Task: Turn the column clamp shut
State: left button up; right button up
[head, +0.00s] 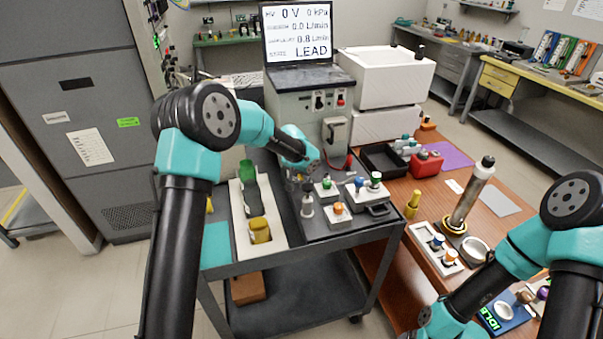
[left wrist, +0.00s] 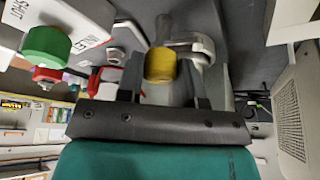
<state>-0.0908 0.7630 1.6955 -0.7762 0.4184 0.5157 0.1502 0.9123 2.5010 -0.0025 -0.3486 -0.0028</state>
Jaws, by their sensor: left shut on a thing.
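My left gripper (head: 297,180) reaches down in front of the grey instrument, over the dark cart top. In the left wrist view, a yellow knob (left wrist: 160,64) sits between the fingers of the gripper (left wrist: 165,82), which are shut on it. A silver curved metal part (left wrist: 192,47), which looks like part of the clamp, lies just beside and beyond the knob. In the head view the gripper and arm hide the knob. A silver column (head: 470,196) stands slightly tilted on the brown table at the right. My right gripper is out of view; only its arm shows at lower right.
A green knob (left wrist: 46,46) on a white block labelled SHUT is near the left gripper. Valve blocks (head: 340,209) crowd the cart's right side. A white tray (head: 243,225) with bottles lies at left. The instrument (head: 300,106) stands behind, its screen reading LEAD.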

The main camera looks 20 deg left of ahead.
pick_arm(q)
jog(key=shift+c, duration=1.4)
jog(key=shift+m, duration=0.6)
jog(key=shift+m+g+h, duration=0.3)
jog(key=shift+m+h, duration=0.1)
jog(key=shift+m, duration=0.2)
jog(key=shift+a+m, duration=0.1)
jog(key=shift+m, duration=0.4)
jog(key=shift+m+h, duration=0.5)
jog(key=o, duration=0.9)
